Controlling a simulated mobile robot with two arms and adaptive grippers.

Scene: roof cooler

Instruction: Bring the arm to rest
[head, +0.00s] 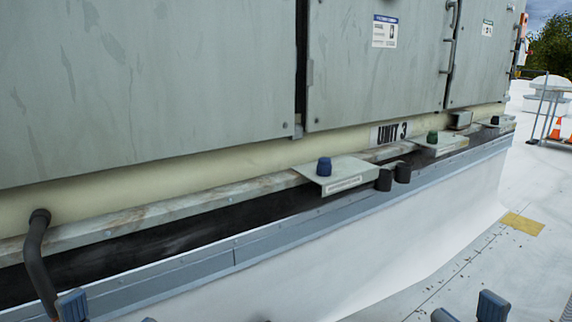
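My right gripper (466,311) shows at the bottom edge, right of the middle. Its two blue-grey fingertips stand apart with nothing seen between them. My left gripper (110,311) is at the bottom left. One fingertip shows clearly and only the top of the other shows, with a gap between them. The rest of both grippers and the arms are below the picture.
The grey cooler cabinet (150,80) marked UNIT 3 fills the upper left. A ledge carries plates with a blue cap (324,167) and a green cap (432,137). Two black caps (394,177) sit below. A dark pipe (37,262) bends down at left. Open white roof (545,240) lies right.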

